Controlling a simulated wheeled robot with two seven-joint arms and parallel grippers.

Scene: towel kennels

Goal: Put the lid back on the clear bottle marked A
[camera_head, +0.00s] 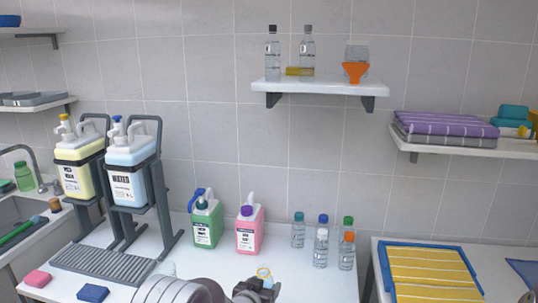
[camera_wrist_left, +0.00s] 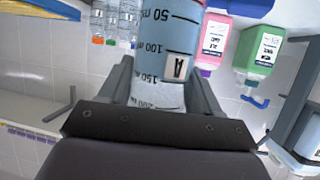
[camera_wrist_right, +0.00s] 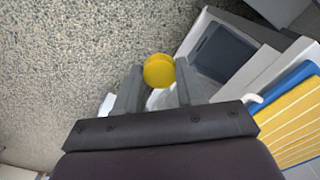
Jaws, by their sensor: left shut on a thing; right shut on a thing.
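In the left wrist view a clear bottle marked A (camera_wrist_left: 172,40), with a printed scale and blue liquid in it, stands between the fingers of my left gripper (camera_wrist_left: 160,78), which is shut on it. Its mouth is hidden in that view. The right gripper is not in the head view.
On the white table (camera_head: 207,268) stand a green jug (camera_head: 207,226), a pink jug (camera_head: 249,236) and several small capped bottles (camera_head: 320,247). Two pump dispensers (camera_head: 127,181) are on stands at left. A blue tray with yellow cloth (camera_head: 430,272) is at right. Speckled floor (camera_wrist_right: 70,60) lies below the right gripper.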

